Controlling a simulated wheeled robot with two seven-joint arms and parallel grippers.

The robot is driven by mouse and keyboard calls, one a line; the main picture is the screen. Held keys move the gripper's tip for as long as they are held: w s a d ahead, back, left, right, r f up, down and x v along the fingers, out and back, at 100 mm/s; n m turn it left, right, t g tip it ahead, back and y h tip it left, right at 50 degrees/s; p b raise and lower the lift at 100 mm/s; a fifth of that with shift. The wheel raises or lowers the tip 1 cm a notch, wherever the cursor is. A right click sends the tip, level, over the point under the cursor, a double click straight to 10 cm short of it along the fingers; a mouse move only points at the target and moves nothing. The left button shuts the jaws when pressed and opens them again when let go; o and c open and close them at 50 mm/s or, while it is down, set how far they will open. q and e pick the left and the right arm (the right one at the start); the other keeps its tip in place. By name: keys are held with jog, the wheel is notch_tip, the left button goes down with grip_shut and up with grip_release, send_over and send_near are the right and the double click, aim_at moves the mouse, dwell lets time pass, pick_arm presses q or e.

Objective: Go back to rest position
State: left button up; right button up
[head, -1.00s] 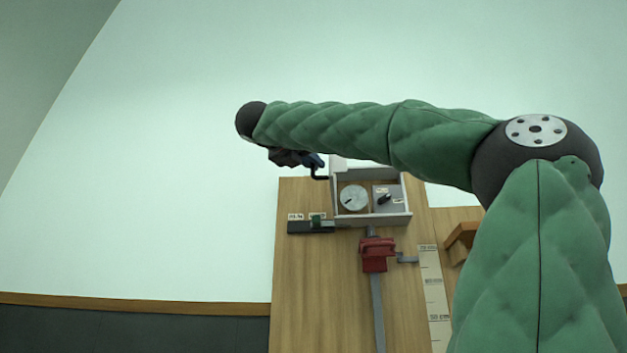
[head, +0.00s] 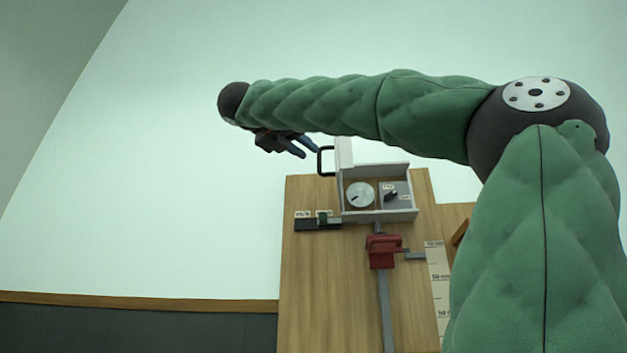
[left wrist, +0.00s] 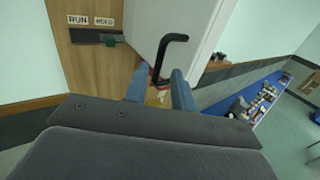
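My left gripper (head: 302,147) hangs at the end of my green arm in the head view, just left of the black handle (head: 320,160) of a white box (head: 378,214). A gap shows between it and the handle. In the left wrist view my left gripper (left wrist: 159,88) has its two blue fingers spread apart with nothing held. The black handle (left wrist: 166,50) stands beyond the fingertips there, on the white box wall (left wrist: 193,25). My right gripper is not in view.
Bare wall lies left.

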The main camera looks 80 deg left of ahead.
pick_arm(q)
jog(key=shift+s+d, duration=0.5)
jog(key=shift+s, duration=0.05)
